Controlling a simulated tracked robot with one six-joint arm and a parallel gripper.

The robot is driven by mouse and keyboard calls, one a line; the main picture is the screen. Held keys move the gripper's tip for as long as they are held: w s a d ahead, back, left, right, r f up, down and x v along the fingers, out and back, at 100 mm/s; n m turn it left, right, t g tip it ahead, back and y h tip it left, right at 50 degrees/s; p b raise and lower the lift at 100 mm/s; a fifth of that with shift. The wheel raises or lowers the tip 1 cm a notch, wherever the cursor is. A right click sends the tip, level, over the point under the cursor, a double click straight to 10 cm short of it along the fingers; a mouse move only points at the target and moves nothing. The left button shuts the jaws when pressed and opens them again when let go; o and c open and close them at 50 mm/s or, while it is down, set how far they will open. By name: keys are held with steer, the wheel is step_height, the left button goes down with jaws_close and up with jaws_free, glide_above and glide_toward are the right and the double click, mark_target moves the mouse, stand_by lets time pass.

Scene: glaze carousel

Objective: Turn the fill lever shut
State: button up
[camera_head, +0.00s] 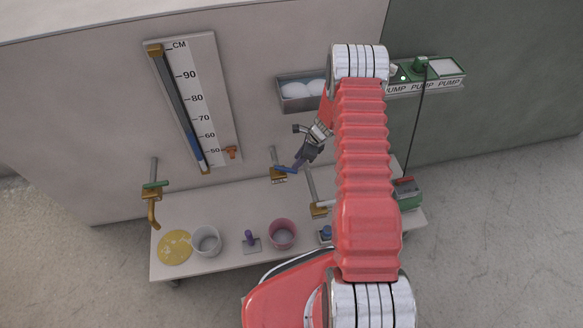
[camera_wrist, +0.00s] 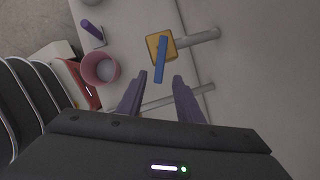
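A blue lever (camera_wrist: 161,62) sits on a square brass valve body (camera_wrist: 157,45) on a grey pipe from the wall. In the wrist view its free end points toward my gripper (camera_wrist: 159,77), whose two purple fingers are apart and empty. The lever end appears between the fingertips; I cannot tell whether they touch it. In the head view the blue lever (camera_head: 286,169) slants over its brass valve (camera_head: 278,178), just beside my gripper (camera_head: 297,164). A green lever (camera_head: 155,184) tops a brass tap at the left. No label shows which is the fill lever.
The bench holds a yellow patch (camera_head: 174,248), a white bucket (camera_head: 206,240), a purple-handled tool (camera_head: 250,241) and a pink bucket (camera_head: 282,234). A level gauge (camera_head: 194,100) and a box (camera_head: 300,92) are on the wall. Another brass valve (camera_head: 319,210) lies right, partly behind my arm.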

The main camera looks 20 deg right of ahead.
mark_target(286, 171)
steer(key=shift+x, duration=3.2)
steer(key=shift+d, duration=0.1)
jaws_close()
